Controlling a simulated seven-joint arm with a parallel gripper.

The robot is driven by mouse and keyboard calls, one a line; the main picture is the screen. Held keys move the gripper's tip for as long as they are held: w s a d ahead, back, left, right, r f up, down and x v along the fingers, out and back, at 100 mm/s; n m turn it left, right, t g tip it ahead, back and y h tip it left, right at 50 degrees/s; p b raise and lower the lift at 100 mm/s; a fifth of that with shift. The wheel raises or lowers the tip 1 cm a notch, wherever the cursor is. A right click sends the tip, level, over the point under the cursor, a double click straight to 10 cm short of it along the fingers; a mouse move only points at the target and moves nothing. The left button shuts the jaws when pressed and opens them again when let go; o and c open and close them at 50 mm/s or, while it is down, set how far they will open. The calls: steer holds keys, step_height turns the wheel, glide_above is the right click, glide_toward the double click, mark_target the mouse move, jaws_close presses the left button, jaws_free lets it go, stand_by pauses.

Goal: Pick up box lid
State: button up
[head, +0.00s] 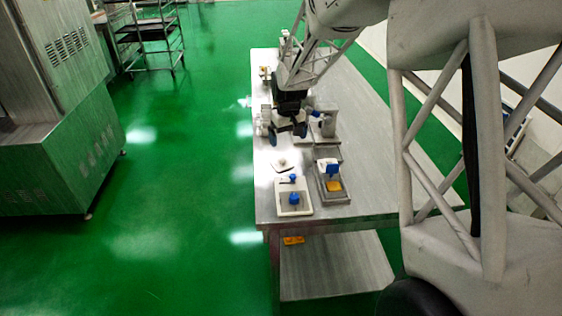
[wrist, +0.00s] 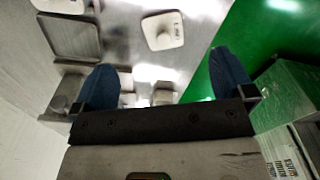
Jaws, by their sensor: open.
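A small white box lid with a round knob (head: 281,164) lies flat on the metal table, nearer the camera than my gripper in the head view. In the wrist view the white lid (wrist: 163,42) shows at top centre, with dark marks on its face. My gripper (head: 287,134) hangs above the table, apart from the lid, with its blue fingertips spread. In the wrist view my gripper (wrist: 165,72) is open and nothing is held between the fingers. The lid lies beyond the fingertips there.
A white tray (head: 306,209) with blue-handled items stands near the table's front edge. A grey tray (head: 342,199) with a yellow block is right of it. Metal equipment (head: 323,122) stands beside my gripper. The table's right side (head: 385,160) is bare.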

glide_above(282, 159)
step_height(282, 159, down, 5)
steer(key=shift+w+a+f, duration=0.1)
steer(key=shift+a+f, duration=0.05)
steer(key=shift+f, duration=0.05)
steer(key=shift+f+n, duration=0.1)
steer(key=shift+n, duration=0.2)
steer(key=shift+f, duration=1.2)
steer(key=shift+f, duration=0.1)
steer(key=shift+f, duration=2.5)
steer(key=shift+c, duration=0.5)
steer(key=c, duration=0.8)
steer(key=shift+r, duration=0.1)
